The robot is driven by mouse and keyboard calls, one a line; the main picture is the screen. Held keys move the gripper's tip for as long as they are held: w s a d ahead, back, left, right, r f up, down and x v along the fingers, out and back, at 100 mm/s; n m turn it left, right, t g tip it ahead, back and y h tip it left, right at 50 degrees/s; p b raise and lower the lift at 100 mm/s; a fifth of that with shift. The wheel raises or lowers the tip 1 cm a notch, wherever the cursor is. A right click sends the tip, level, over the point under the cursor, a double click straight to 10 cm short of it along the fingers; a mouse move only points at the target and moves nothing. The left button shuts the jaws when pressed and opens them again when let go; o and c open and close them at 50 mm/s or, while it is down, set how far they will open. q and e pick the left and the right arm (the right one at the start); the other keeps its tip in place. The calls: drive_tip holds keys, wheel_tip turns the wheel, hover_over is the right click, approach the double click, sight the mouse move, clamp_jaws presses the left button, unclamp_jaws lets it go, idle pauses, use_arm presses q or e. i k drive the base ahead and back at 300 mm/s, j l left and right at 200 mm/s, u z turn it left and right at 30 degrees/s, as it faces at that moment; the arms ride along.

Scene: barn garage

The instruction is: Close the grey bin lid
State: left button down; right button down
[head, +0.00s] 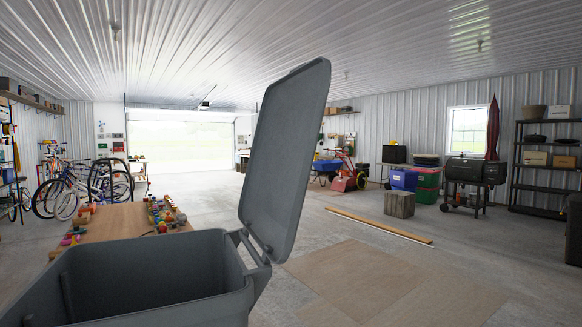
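The grey bin (160,247) stands close in front of me at the lower left, and its open top shows the dark inside. Its grey lid (285,155) is open, standing nearly upright at the bin's right side and leaning a little to the right. A hinge (256,250) joins the lid to the bin's right rim. Neither of my grippers is in the head view. The lower part of the bin is cut off by the frame's bottom edge.
A wooden table (118,222) with small colourful objects is just behind the bin. Bicycles (85,187) stand at the left. The floor right of the bin is mostly clear.

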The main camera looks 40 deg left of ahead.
sight(289, 122)
drive_tip(key=i+u, duration=0.25)
drive_tip(key=i, duration=0.35)
drive_tip(key=i+u, duration=0.25)
drive_tip(key=i, duration=0.35)
drive_tip(key=i+l+u, duration=0.15)
drive_tip(key=i+u, duration=0.15)
drive_tip(key=i, duration=0.25)
